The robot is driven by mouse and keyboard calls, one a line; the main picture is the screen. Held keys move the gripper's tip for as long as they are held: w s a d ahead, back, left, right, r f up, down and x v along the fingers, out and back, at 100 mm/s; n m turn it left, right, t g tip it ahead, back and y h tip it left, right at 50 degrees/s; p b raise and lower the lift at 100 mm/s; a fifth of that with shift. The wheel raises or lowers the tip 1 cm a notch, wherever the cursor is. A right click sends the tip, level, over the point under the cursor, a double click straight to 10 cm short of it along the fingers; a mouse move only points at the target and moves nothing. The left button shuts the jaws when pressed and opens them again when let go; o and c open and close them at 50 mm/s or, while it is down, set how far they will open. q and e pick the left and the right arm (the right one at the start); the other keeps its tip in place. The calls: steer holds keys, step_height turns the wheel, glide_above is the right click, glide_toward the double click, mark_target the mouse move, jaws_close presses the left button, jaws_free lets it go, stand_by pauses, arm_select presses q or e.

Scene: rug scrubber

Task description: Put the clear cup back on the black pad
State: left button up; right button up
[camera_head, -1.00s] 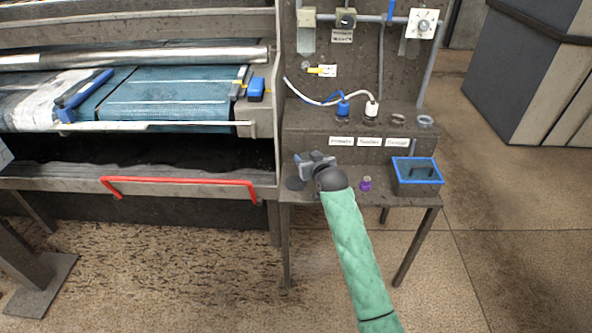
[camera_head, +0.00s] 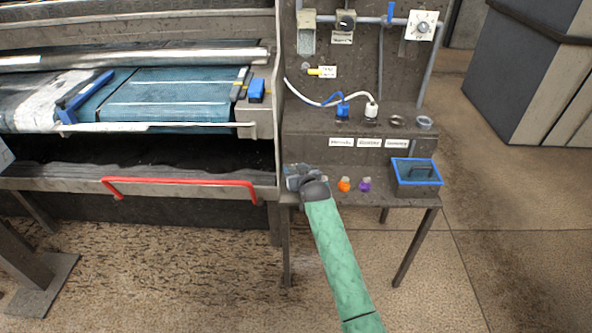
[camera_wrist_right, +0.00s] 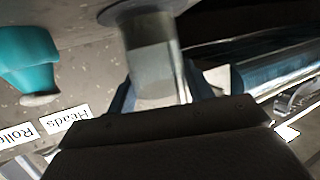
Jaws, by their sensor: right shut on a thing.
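My right gripper (camera_head: 297,177) is over the left end of the small grey table in the head view. In the right wrist view its fingers (camera_wrist_right: 162,88) are shut around the clear cup (camera_wrist_right: 152,55), a see-through, greyish vessel. At the cup's far end is a grey round disc (camera_wrist_right: 135,10) that looks like the pad; I cannot tell whether cup and disc touch. In the head view the gripper covers the spot of the dark pad, and the cup is hard to make out. My left gripper is not in view.
An orange bottle (camera_head: 344,184) and a purple bottle (camera_head: 365,185) stand just right of my gripper. A blue-rimmed bin (camera_head: 416,164) is at the table's right end. A red rail (camera_head: 180,183) and a machine with blue rugs lie left. Plugs and labels are behind.

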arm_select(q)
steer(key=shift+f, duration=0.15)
arm_select(e)
steer(key=shift+f, duration=0.15)
steer(key=o, duration=1)
steer(key=shift+s+r, duration=0.1)
steer(key=shift+r, duration=0.1)
steer(key=v, duration=1.2)
steer(key=s+d+f+g, duration=0.1)
steer(key=s+f+g, duration=0.1)
steer(key=s+f, duration=0.65)
steer(key=s+d+f+g, duration=0.1)
steer(key=s+f+g, duration=0.35)
steer(key=s, duration=0.75)
arm_select(q)
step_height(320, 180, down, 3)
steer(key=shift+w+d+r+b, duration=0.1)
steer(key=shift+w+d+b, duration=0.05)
steer(key=shift+b, duration=0.2)
arm_select(e)
steer(key=s+d+f+g, duration=0.1)
steer(key=s+f, duration=0.3)
steer(key=s, duration=0.7)
steer(key=s+d+f+m+g+h, duration=0.1)
steer(key=s+f, duration=0.3)
steer(key=s, duration=0.7)
steer(key=shift+d+g, duration=0.3)
steer(key=shift+g, duration=0.05)
